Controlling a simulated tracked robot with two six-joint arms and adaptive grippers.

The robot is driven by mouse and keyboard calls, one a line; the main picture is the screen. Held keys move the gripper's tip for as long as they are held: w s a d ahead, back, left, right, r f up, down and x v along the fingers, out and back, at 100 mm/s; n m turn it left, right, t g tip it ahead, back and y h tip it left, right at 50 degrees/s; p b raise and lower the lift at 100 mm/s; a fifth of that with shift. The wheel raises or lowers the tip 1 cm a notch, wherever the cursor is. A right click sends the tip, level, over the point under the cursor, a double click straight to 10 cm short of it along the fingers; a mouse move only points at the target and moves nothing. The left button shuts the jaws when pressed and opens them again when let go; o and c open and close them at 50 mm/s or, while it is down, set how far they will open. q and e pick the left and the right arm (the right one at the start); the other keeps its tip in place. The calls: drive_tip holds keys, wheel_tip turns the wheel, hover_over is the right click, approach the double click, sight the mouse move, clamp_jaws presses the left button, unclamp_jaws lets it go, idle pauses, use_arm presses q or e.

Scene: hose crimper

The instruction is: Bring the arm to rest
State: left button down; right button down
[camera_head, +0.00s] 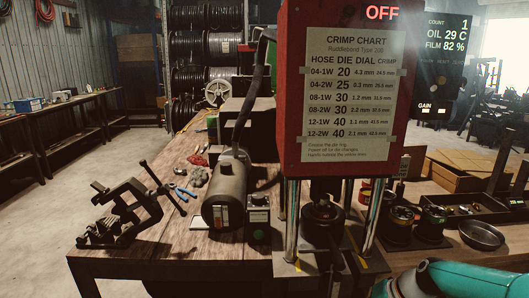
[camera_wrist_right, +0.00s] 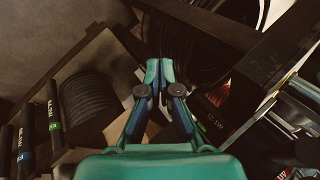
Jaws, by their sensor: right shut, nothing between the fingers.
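My right gripper (camera_wrist_right: 160,68) shows in the right wrist view with its two fingers together and nothing between them. Below the fingertips in that picture are dark coiled hose and brown board edges, and I see no contact with them. In the head view a teal part of my right arm (camera_head: 460,280) enters at the lower right corner, and its fingers cannot be made out there. My left arm and gripper are in neither view.
The red crimper (camera_head: 290,80) reads OFF and stands mid-bench with its chart. A black vise (camera_head: 125,212), a grey cylinder (camera_head: 226,188) and a small control box (camera_head: 258,222) are left of it. Dies, a round pan (camera_head: 481,236) and cardboard boxes (camera_head: 470,165) crowd the right side.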

drive_tip(key=s+a+f+g, duration=0.2)
drive_tip(key=s+a+f, duration=0.1)
drive_tip(key=s+f, duration=0.4)
drive_tip(key=s+a+f+g, duration=0.2)
drive_tip(key=s+a+f, duration=0.2)
drive_tip(key=f, duration=0.5)
drive_tip(key=s+a+f+n, duration=0.1)
drive_tip(key=s+a+f, duration=0.1)
drive_tip(key=s+f, duration=0.2)
drive_tip(key=s+a+f+n+t+h, duration=0.1)
drive_tip(key=s+f, duration=0.3)
drive_tip(key=s, duration=0.7)
drive_tip(key=shift+a+f+n+h+p, duration=0.15)
drive_tip(key=shift+a+n+h+p, duration=0.2)
drive_tip(key=shift+a, duration=0.35)
drive_tip(key=shift+s, duration=0.1)
drive_tip(key=c, duration=1.9)
unclamp_jaws()
